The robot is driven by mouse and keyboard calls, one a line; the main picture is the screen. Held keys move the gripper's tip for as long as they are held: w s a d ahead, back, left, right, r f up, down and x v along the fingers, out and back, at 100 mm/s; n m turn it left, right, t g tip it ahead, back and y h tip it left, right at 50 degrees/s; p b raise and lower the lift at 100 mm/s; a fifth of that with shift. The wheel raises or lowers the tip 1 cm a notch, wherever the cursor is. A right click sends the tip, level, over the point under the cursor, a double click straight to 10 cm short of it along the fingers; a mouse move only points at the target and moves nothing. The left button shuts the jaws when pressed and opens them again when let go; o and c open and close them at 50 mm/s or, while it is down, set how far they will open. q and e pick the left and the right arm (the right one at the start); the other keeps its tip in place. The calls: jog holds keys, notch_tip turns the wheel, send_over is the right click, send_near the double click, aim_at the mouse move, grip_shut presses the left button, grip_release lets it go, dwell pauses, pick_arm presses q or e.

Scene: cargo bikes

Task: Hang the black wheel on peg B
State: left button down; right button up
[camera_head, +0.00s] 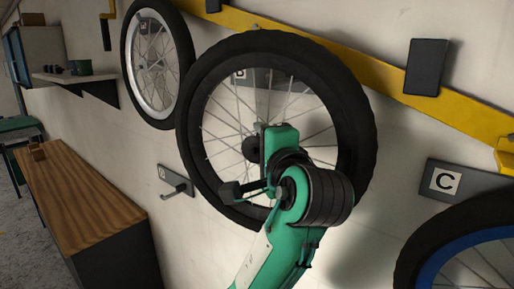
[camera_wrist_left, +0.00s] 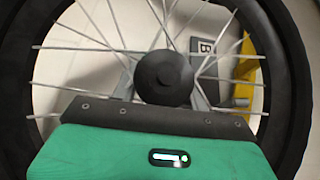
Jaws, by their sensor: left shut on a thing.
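The black wheel (camera_head: 362,130) is upright in front of the wall in the head view, with a black tyre and thin spokes. My left gripper (camera_head: 264,148) is shut on it near the hub. The wrist view shows the wheel's black hub (camera_wrist_left: 162,77) just beyond the dark finger edge. My right gripper is not in view.
A white-rimmed wheel (camera_head: 184,55) hangs at upper left. A blue-rimmed wheel (camera_head: 420,252) is at lower right under plate C (camera_head: 464,181). An empty hook plate (camera_head: 176,181) is at lower left. A yellow rail (camera_head: 385,72) crosses the wall. A wooden-topped bench (camera_head: 75,190) stands left.

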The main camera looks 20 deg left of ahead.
pick_arm(q)
jog(key=w, duration=0.1)
jog(key=w+d+f+b, duration=0.1)
jog(key=w, duration=0.3)
jog(key=shift+d+f, duration=0.35)
jog(key=shift+f, duration=0.05)
dwell(0.4)
dwell(0.4)
